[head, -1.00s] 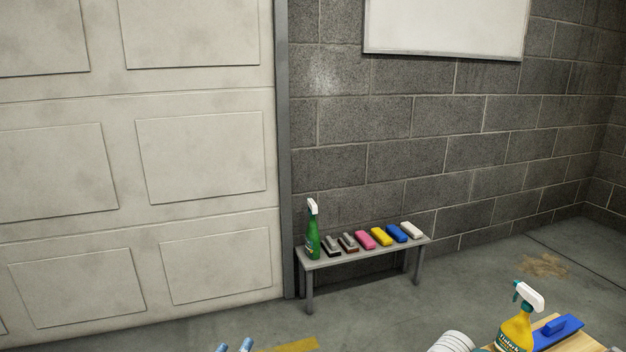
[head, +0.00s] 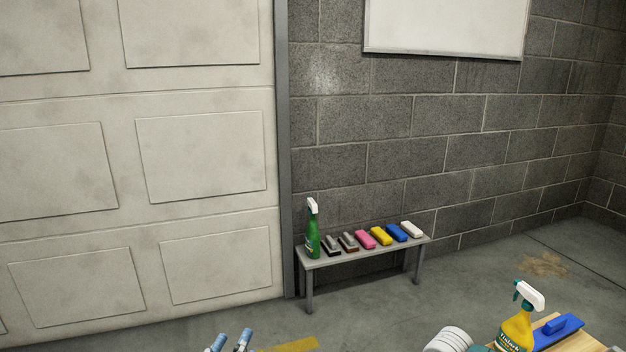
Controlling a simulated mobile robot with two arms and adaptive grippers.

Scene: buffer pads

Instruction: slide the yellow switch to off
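I see no yellow switch in the head view. The yellow item on the low grey bench (head: 309,264) is a small block-like pad (head: 381,236), lying in a row with other pads. My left gripper (head: 230,342) shows only as two blue-grey fingertips at the bottom edge. The tips stand apart with nothing visible between them, well in front of the bench. The rest of that gripper is cut off by the frame. My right gripper is not in view.
A green spray bottle (head: 312,232) stands at the bench's left end. Pink (head: 365,239), blue (head: 397,233) and white (head: 411,229) pads and two dark-based pads share it. A yellow spray bottle (head: 517,326) and blue handled pad (head: 558,331) are at lower right. Floor before the bench looks clear.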

